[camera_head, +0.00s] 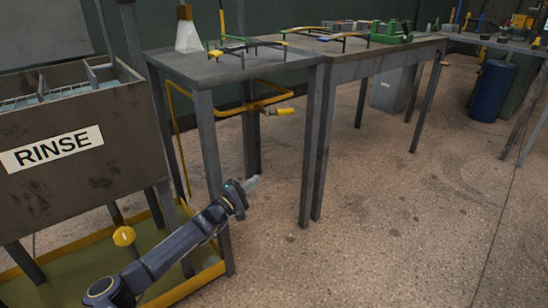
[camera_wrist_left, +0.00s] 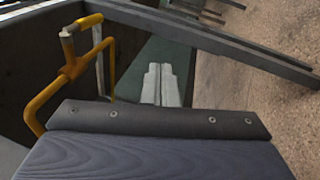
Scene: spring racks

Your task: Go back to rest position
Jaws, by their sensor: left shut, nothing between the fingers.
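My left gripper (camera_head: 252,183) is at the end of my left arm, which reaches up from the lower left in the head view. It is low, in front of the legs of a grey table (camera_head: 230,70) and below its top. In the left wrist view the gripper fingers (camera_wrist_left: 160,84) are together with nothing between them. My right gripper shows in neither view.
A tank marked RINSE (camera_head: 60,150) stands at the left. A yellow pipe (camera_head: 225,112) runs below the grey table near my gripper. Racks (camera_head: 248,48) lie on the tables. A blue barrel (camera_head: 492,90) stands far right. The floor (camera_head: 400,220) right of centre is clear.

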